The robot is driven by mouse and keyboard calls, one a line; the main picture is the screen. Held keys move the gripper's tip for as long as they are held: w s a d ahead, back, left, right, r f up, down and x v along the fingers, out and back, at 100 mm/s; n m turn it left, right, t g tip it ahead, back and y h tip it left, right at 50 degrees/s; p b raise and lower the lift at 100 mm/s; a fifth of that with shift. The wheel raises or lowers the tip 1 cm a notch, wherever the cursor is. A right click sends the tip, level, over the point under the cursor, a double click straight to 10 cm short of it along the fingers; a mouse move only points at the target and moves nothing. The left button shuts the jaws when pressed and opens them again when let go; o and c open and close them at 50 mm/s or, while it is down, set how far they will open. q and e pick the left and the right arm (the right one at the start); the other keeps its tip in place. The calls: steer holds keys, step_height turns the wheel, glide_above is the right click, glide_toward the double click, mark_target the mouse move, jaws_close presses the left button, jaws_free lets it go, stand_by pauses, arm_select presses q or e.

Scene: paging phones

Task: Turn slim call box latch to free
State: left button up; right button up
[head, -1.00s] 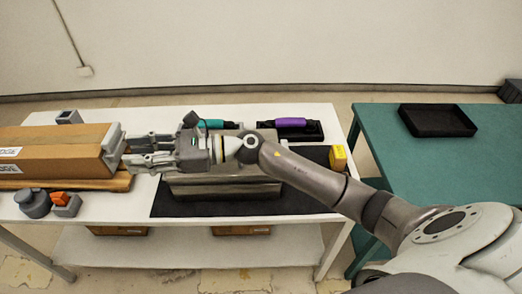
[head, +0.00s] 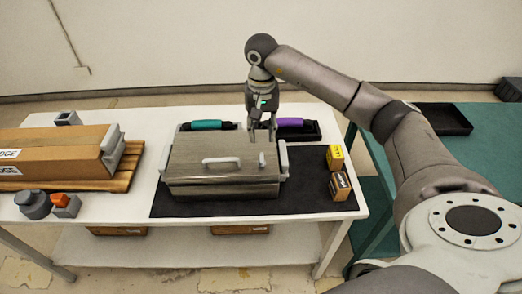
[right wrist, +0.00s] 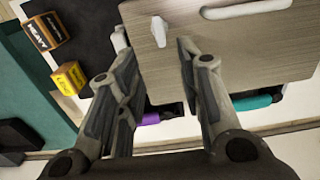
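A wide grey-brown box (head: 200,180) with a flat lid sits on the black mat (head: 310,203). A pale handle (head: 221,161) lies on the lid. To its right is a small pale upright tab (head: 262,160), which looks like the latch; it also shows in the right wrist view (right wrist: 158,31). My right gripper (head: 262,138) points down over the box's back right part, just behind the tab. Its fingers (right wrist: 155,45) are apart and nothing is between their tips; the tab is just beyond them, untouched. My left gripper is out of view.
Behind the box are a teal handset (head: 207,125) and a purple handset (head: 290,122) in black cradles. Two small boxes, yellow (head: 334,157) and brown (head: 340,187), stand right. A long cardboard box (head: 60,150) is left. A black tray (head: 445,118) lies on the green table.

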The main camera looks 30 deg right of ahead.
mark_target(261, 154)
step_height(261, 154, down, 9)
steer(key=p, duration=0.2)
steer(key=shift+p, duration=0.3)
steer(key=shift+c, duration=0.4)
jaws_close()
